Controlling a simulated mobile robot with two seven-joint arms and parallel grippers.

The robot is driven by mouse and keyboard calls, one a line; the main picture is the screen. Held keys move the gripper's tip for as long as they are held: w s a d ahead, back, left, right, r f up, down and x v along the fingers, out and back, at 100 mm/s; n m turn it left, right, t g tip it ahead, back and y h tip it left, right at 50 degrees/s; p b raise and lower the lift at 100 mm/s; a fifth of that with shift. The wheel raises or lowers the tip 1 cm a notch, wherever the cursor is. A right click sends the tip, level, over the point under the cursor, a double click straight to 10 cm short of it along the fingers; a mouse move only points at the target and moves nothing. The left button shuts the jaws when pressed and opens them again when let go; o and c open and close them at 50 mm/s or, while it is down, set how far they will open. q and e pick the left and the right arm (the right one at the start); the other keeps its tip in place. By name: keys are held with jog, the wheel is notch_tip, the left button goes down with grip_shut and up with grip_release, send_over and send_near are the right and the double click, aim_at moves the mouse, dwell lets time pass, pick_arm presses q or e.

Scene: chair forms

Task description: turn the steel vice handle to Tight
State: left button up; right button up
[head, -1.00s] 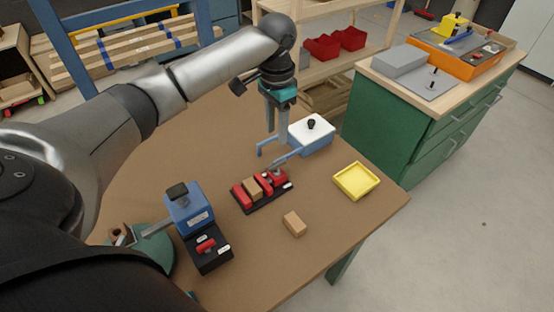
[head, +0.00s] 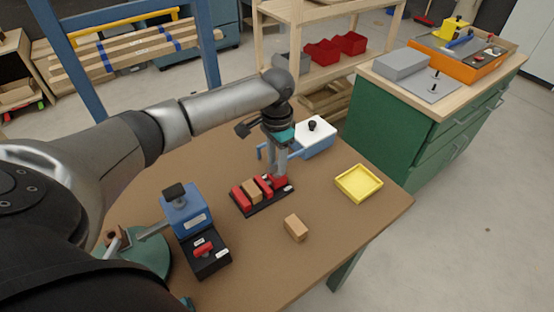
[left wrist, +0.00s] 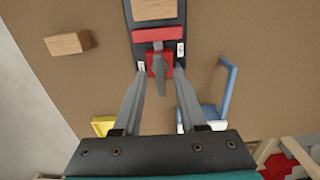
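The vice (head: 262,196) lies on the table with a black base, red jaws and a wooden block between them. Its steel handle (left wrist: 160,77) shows in the left wrist view as a grey bar over the red end block (left wrist: 154,64). White labels sit on either side, too small to read. My left gripper (head: 277,178) points down at the vice's far right end. In the left wrist view my left gripper (left wrist: 161,73) is open, its fingers on either side of the handle, with gaps visible. Contact cannot be told. My right gripper is not in view.
A blue box with a white lid (head: 316,133) and blue handle stands just behind the vice. A loose wooden block (head: 295,228) and yellow tray (head: 359,183) lie to the right. A blue device (head: 187,212) stands at left. The table's front right is clear.

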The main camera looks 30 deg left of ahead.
pick_arm(q)
grip_shut()
dwell(0.4)
jog(key=shift+r+n+p, duration=0.2)
jog(key=shift+n+p, duration=0.2)
jog(key=shift+p, duration=0.5)
jog(key=n+p, duration=0.8)
jog(key=p, duration=0.4)
jog(key=shift+d, duration=0.1)
jog(key=n+p, duration=0.2)
jog(key=n, duration=0.2)
jog(key=shift+n+p, duration=0.35)
jog(key=shift+n, duration=0.05)
jog(key=shift+f+n+p, duration=0.15)
jog(key=shift+n+p, duration=0.5)
jog(key=shift+n, duration=1.35)
